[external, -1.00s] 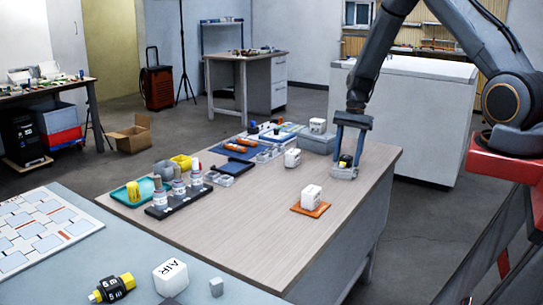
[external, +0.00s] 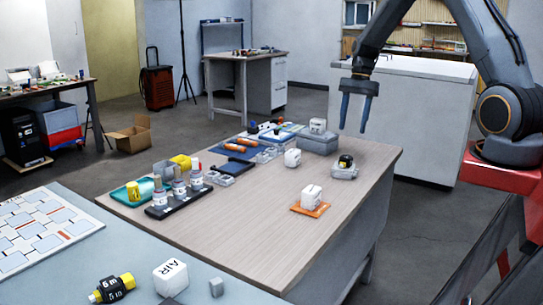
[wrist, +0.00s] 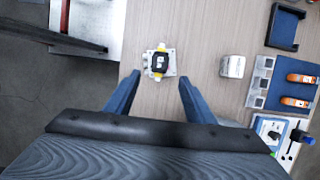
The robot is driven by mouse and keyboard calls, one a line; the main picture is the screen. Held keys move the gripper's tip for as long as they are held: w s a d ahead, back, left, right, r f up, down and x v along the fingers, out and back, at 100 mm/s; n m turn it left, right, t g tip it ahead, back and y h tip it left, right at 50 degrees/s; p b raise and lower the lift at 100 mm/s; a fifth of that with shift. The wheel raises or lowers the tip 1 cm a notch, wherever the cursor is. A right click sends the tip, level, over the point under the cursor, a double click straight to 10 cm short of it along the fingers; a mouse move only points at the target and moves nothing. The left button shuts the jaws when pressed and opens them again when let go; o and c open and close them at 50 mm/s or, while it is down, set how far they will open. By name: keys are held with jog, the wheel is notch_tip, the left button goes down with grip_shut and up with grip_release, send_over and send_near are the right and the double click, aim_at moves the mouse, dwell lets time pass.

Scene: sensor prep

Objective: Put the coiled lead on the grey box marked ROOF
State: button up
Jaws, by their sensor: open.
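A small black-and-yellow coiled lead (external: 345,160) rests on a light grey box (external: 343,172) near the right edge of the wooden table. In the wrist view the lead (wrist: 160,63) lies on top of the box (wrist: 150,72), within its outline. No marking on this box is legible. My gripper (external: 354,128) is open and empty, above the lead and clear of it. In the wrist view its fingers (wrist: 158,85) are spread wide, with the lead beyond and between their tips. Another black-and-yellow coil (external: 112,288), marked 5 m, lies on the near table.
A larger grey box (external: 318,145) with a white block (external: 317,126) on it stands behind. A white block (external: 292,158) stands left of the lead, and another (external: 311,196) sits on an orange mat (external: 322,209) in front. The wooden table's front middle is bare.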

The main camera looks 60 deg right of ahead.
jog(key=s+a+r+n+h, duration=0.1)
jog(key=s+a+n, duration=0.1)
jog(key=a+n, duration=0.5)
jog(key=s+a+r+n+h, duration=0.1)
jog(key=s+a+n, duration=0.2)
jog(key=a, duration=0.9)
jog(key=s+a+f+n+h, duration=0.1)
jog(key=s+a+n, duration=0.7)
jog(key=s+a, duration=0.1)
jog(key=shift+a+f+t, duration=0.25)
jog(key=shift+a+t, duration=0.05)
jog(key=shift+a, duration=0.15)
jog(key=shift+s, duration=0.1)
